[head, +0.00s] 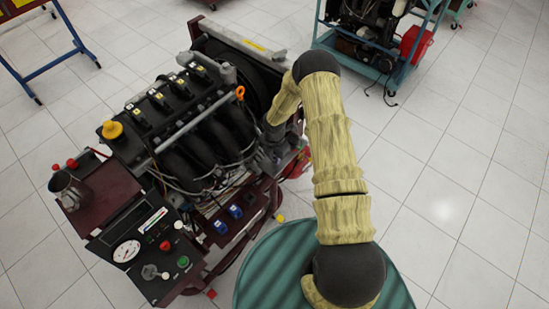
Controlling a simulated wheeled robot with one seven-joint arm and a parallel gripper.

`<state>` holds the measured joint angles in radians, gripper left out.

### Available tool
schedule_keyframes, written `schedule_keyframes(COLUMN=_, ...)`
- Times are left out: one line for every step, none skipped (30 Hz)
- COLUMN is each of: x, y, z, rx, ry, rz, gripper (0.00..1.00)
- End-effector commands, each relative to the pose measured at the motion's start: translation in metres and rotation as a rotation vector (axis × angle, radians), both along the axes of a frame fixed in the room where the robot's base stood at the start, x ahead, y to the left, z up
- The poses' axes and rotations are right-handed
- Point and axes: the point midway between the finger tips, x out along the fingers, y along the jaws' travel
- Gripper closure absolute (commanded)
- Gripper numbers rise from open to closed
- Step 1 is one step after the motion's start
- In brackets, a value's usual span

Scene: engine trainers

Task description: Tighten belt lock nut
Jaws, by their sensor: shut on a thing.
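An engine trainer (205,115) stands at the left with its black and grey engine on a dark red frame. My arm reaches up from the bottom, bends at the top, and its covered end comes down at the right side of the engine. My gripper itself does not show clearly; it is hidden at or beyond the end of the arm. The belt lock nut and the belt cannot be made out from here. Any tool or part held there is also hidden.
A control panel (150,245) with a round gauge (127,251) fronts the trainer. A metal cup (68,188) stands on its left side. A second engine stand (385,60) is at the top right. A blue-framed stand (45,65) is top left. Tiled floor is clear at right.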

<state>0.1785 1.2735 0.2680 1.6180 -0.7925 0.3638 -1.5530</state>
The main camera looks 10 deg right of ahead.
Motion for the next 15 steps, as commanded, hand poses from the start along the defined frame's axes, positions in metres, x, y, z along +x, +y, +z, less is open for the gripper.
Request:
schedule_keyframes(x=0.0011, y=0.0004, z=-0.0018, rx=0.0, ry=-0.003, rz=-0.038, gripper=1.0)
schedule_keyframes(x=0.001, y=0.0004, z=-0.002, rx=0.0, ry=-0.003, rz=-0.064, gripper=1.0)
schedule_keyframes(x=0.001, y=0.0004, z=-0.0021, rx=-0.001, ry=-0.003, rz=-0.1, gripper=1.0)
schedule_keyframes(x=0.0012, y=0.0004, z=-0.0021, rx=-0.001, ry=-0.003, rz=-0.128, gripper=1.0)
schedule_keyframes(x=0.0014, y=0.0005, z=-0.002, rx=-0.001, ry=-0.003, rz=-0.156, gripper=1.0)
schedule_keyframes(x=0.0017, y=0.0004, z=-0.0017, rx=0.0, ry=-0.004, rz=-0.193, gripper=1.0)
schedule_keyframes(x=0.0017, y=0.0005, z=-0.0017, rx=0.0, ry=-0.004, rz=-0.223, gripper=1.0)
schedule_keyframes(x=0.0016, y=0.0005, z=-0.0018, rx=0.0, ry=-0.004, rz=-0.252, gripper=1.0)
schedule_keyframes(x=0.0016, y=0.0004, z=-0.0019, rx=-0.001, ry=-0.003, rz=-0.289, gripper=1.0)
schedule_keyframes(x=0.0015, y=0.0005, z=-0.0019, rx=-0.001, ry=-0.003, rz=-0.318, gripper=1.0)
schedule_keyframes(x=0.0016, y=0.0004, z=-0.0018, rx=-0.001, ry=-0.003, rz=-0.347, gripper=1.0)
schedule_keyframes(x=0.0017, y=0.0005, z=-0.0016, rx=0.0, ry=-0.004, rz=-0.384, gripper=1.0)
schedule_keyframes(x=0.0017, y=0.0007, z=-0.0015, rx=0.0, ry=-0.004, rz=-0.413, gripper=1.0)
schedule_keyframes(x=0.0018, y=0.0008, z=-0.0015, rx=0.0, ry=-0.004, rz=-0.442, gripper=1.0)
schedule_keyframes(x=0.0018, y=0.001, z=-0.0016, rx=0.0, ry=-0.003, rz=-0.48, gripper=1.0)
